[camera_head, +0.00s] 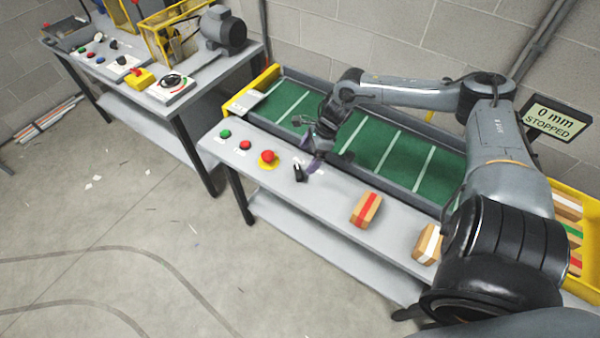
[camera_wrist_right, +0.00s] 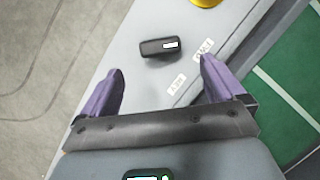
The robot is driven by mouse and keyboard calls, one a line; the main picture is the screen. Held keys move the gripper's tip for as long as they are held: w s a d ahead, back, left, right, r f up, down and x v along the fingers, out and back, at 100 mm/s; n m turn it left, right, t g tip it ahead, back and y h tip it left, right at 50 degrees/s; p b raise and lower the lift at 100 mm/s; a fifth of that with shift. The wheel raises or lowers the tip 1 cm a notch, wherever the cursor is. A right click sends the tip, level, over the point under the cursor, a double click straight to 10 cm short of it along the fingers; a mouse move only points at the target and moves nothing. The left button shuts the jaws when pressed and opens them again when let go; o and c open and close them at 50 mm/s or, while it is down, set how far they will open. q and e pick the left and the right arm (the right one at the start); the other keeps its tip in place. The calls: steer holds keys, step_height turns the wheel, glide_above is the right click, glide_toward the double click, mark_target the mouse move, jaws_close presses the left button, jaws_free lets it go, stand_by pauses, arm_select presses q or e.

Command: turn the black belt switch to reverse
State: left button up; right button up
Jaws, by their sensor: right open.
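The black belt switch (camera_head: 298,172) stands on the grey front ledge of the conveyor table, just right of the red emergency button. In the right wrist view the switch (camera_wrist_right: 158,48) is a dark rounded handle with a white mark near its right end. Two small white labels lie beside it; I cannot read them surely. My right gripper (camera_head: 314,158) is close to the switch on its right side. In the wrist view its purple fingers (camera_wrist_right: 160,72) are spread apart, with the switch beyond the tips and nothing between them. My left gripper is not in view.
A red stop button (camera_head: 268,157) on a yellow base, a red button (camera_head: 245,145) and a green button (camera_head: 225,134) sit left of the switch. A red-striped block (camera_head: 366,209) and a white-striped block (camera_head: 428,244) lie to the right. A sign (camera_head: 556,120) reads "0 mm STOPPED".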

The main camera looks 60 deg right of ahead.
mark_target(299, 170)
steer(key=b+x, duration=0.1)
steer(key=x, duration=0.5)
steer(key=shift+x, duration=0.85)
steer(key=shift+c, duration=0.3)
steer(key=c, duration=1)
